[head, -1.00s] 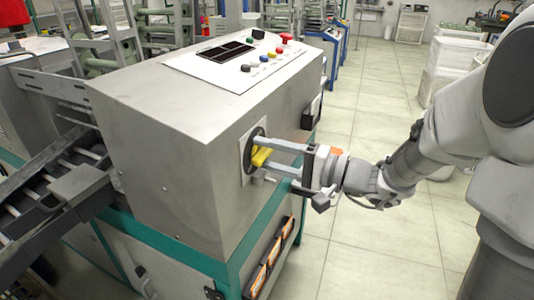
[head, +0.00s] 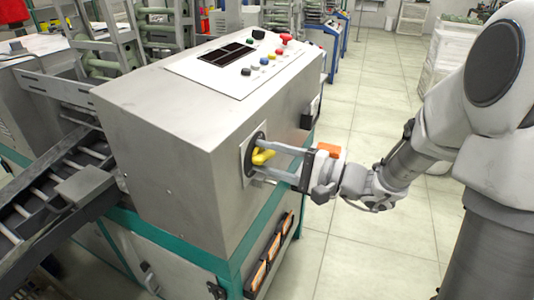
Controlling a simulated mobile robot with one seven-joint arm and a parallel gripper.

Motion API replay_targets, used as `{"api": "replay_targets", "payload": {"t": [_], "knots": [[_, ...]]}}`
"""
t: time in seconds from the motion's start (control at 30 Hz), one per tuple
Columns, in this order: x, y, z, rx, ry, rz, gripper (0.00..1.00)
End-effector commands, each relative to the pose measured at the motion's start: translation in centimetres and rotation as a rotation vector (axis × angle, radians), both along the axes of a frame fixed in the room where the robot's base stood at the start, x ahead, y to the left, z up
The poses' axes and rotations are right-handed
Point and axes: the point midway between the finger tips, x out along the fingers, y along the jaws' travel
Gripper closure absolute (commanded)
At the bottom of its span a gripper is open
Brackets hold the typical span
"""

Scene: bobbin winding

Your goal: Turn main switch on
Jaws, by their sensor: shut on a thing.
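A sloping panel (head: 205,78) with a dark display, coloured buttons and a red knob (head: 286,38) tops the cabinet. A roller conveyor (head: 45,195) lies at left. Orange-edged bins (head: 270,258) hang below the switch. Tiled floor (head: 365,235) is clear at right.

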Motion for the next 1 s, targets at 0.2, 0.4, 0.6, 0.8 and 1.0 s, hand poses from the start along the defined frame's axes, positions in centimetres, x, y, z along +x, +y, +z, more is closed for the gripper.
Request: {"api": "replay_targets", "payload": {"t": [0.2, 0.4, 0.6, 0.8, 1.0], "knots": [[0.01, -0.04, -0.05, 0.000, 0.001, -0.001, 1.00], [0.01, -0.04, 0.19, 0.025, 0.054, -0.001, 1.00], [0.00, -0.03, 0.19, 0.062, 0.136, -0.001, 1.00], [-0.01, -0.03, 0.18, 0.098, 0.214, -0.001, 1.00], [0.00, -0.03, 0.09, 0.130, 0.282, -0.001, 1.00]]}}
